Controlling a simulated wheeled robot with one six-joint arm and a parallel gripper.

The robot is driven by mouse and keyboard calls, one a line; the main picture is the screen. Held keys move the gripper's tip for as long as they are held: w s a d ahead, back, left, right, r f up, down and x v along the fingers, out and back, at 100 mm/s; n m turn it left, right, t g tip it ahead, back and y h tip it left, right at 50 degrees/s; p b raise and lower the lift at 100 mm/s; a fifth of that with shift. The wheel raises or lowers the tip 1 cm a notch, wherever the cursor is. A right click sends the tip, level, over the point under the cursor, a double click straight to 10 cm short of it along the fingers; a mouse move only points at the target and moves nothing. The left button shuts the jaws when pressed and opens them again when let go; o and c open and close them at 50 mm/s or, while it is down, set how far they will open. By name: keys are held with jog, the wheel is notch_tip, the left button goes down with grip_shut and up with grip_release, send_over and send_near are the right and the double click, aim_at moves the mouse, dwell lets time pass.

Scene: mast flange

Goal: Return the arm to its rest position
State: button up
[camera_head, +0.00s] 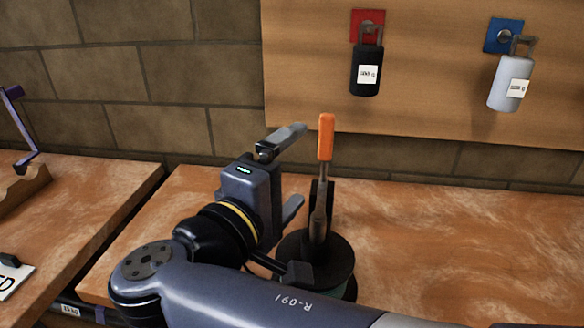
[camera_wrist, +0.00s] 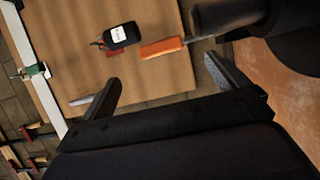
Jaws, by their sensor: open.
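My gripper (camera_head: 292,172) is open, with its two fingers spread one above the other and pointing right in the head view. It stands above the right-hand bench, just left of an upright lever with an orange handle (camera_head: 326,137). Nothing shows between the fingers. In the wrist view the open gripper (camera_wrist: 164,82) has the orange handle (camera_wrist: 167,48) ahead of its fingers and apart from them. The lever rises from a round dark base (camera_head: 330,252), partly hidden by my arm. My arm reaches in from the bottom of the head view.
A wooden board on the brick wall carries a black padlock-like weight (camera_head: 366,72) on a red plate and a grey one (camera_head: 510,84) on a blue plate. The bench (camera_head: 470,240) is clear to the right. A second bench (camera_head: 80,215) lies left, across a gap.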

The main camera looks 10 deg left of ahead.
aim_at(326, 141)
jog(key=shift+w, duration=0.1)
jog(key=b+x, duration=0.1)
jog(key=x, duration=0.9)
jog(key=shift+w+d, duration=0.2)
jog(key=shift+w, duration=0.1)
